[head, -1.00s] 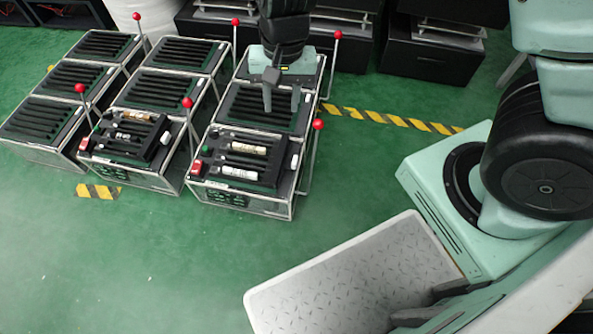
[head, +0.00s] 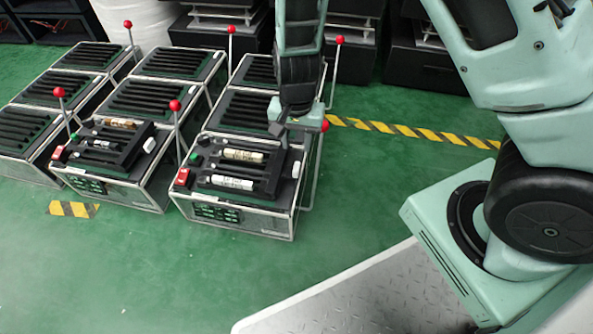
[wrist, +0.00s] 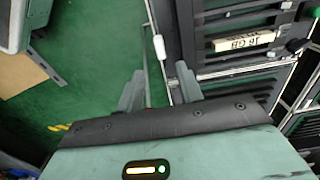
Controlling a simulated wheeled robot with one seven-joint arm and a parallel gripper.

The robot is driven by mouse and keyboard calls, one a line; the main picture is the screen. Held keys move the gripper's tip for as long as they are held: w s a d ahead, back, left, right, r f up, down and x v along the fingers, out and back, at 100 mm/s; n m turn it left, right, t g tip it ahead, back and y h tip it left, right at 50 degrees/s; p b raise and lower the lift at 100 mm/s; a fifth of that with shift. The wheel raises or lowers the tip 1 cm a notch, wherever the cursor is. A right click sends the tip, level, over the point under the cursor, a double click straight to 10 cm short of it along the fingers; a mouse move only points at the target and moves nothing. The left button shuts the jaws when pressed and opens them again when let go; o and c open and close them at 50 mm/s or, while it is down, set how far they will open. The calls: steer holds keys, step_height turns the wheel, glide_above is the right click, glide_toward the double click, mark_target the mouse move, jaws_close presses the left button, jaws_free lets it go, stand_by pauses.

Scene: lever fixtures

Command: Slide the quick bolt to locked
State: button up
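I cannot tell for sure which part is the quick bolt. The near right box (head: 237,216) carries a cream labelled cylinder (head: 243,155), a white one (head: 233,183) and a white knob (head: 296,169) at its right side. A red-ball lever (head: 325,125) stands at its right edge. My gripper (head: 300,138) is over the back right part of this box, close to the red ball. In the wrist view my gripper (wrist: 159,88) has its fingers apart, with a thin rod and a bit of red between them. The white knob (wrist: 159,48) shows just beyond the fingertips.
A similar box (head: 110,185) with cylinders stands to the left, with several slotted boxes behind and other red-ball levers (head: 175,105) sticking up. Yellow-black floor tape (head: 410,132) runs at the right.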

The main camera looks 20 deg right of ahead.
mark_target(297, 166)
step_height(297, 166, down, 9)
steer(key=b, duration=0.5)
steer(key=shift+f, duration=0.15)
jaws_close()
